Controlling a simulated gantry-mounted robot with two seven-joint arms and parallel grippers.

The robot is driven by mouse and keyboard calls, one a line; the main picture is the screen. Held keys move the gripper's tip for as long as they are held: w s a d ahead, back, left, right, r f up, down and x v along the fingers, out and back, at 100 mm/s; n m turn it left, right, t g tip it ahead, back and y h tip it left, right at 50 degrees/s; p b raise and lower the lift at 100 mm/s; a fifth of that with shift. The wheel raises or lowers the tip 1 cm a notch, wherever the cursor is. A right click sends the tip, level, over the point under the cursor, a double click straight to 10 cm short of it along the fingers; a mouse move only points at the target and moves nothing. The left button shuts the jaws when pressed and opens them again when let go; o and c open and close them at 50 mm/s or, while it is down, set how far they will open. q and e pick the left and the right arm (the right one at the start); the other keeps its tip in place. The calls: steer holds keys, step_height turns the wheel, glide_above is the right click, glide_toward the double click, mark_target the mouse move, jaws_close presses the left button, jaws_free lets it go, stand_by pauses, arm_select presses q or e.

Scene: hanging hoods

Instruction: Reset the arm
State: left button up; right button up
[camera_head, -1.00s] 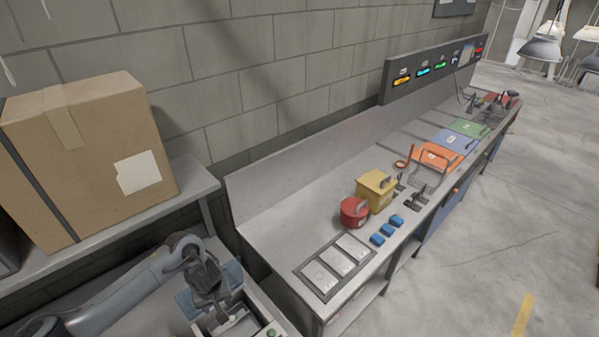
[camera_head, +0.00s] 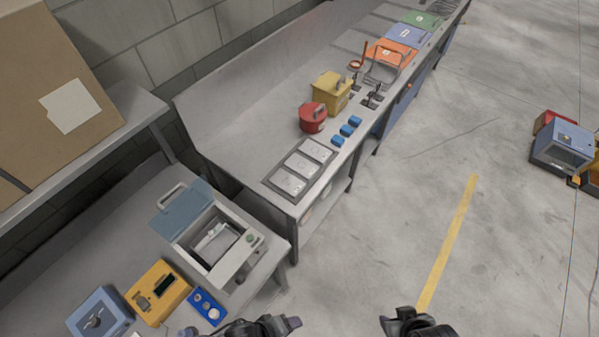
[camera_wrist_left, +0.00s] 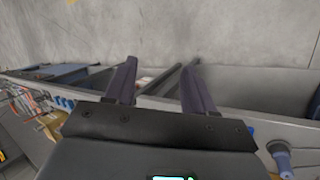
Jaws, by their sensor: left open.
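My left gripper (camera_head: 283,325) shows at the bottom edge of the head view, partly cut off. In the left wrist view its two dark fingers (camera_wrist_left: 158,88) stand apart with nothing held between them. My right gripper (camera_head: 395,325) shows at the bottom edge to the right of the left one, over the floor. Most of it is cut off, and its jaw opening cannot be made out. The two grippers are apart from each other.
A grey device with its lid open (camera_head: 190,243) stands on the near bench beside a yellow device (camera_head: 157,291) and a blue one (camera_head: 99,313). The long bench (camera_head: 232,118) holds a red pot (camera_head: 312,118) and yellow box (camera_head: 331,92). Floor at right is mostly open.

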arm_select(q)
steer(key=a+r+m+y, duration=0.2)
steer(key=a+r+m, duration=0.2)
steer(key=a, duration=0.5)
steer(key=w+a+r+m+t+y, duration=0.1)
steer(key=a+r+m+y, duration=0.2)
steer(key=a+r, duration=0.6)
steer(key=shift+w+m, duration=0.2)
steer(key=shift+m, duration=0.8)
steer(key=shift+s, duration=0.1)
